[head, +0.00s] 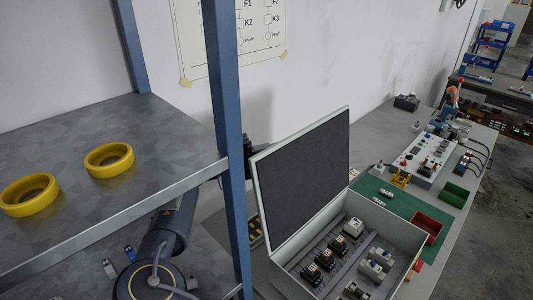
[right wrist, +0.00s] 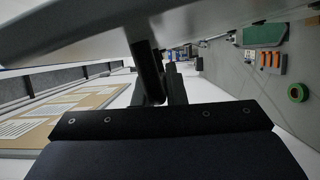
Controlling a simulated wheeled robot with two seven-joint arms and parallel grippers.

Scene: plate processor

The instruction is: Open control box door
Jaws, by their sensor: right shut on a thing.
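The control box (head: 400,225) is a pale open-topped case on the bench, with black and white electrical modules inside. Its door (head: 303,180), dark inside with a light rim, stands raised and leaning to the left. My right gripper (head: 251,148) is a small dark shape at the door's left edge, partly hidden by a blue shelf post. In the right wrist view the gripper's dark fingers (right wrist: 158,80) reach up to the pale door panel (right wrist: 85,35) and are shut on its edge. The exact contact is hard to see. My left gripper is not in view.
A shelf (head: 150,130) with a blue post (head: 226,120) and two yellow rings (head: 109,160) stands close on the left. Behind the box lie a green mat (head: 400,208), a red bin (head: 427,226) and a control panel (head: 425,155). The white wall is close behind the door.

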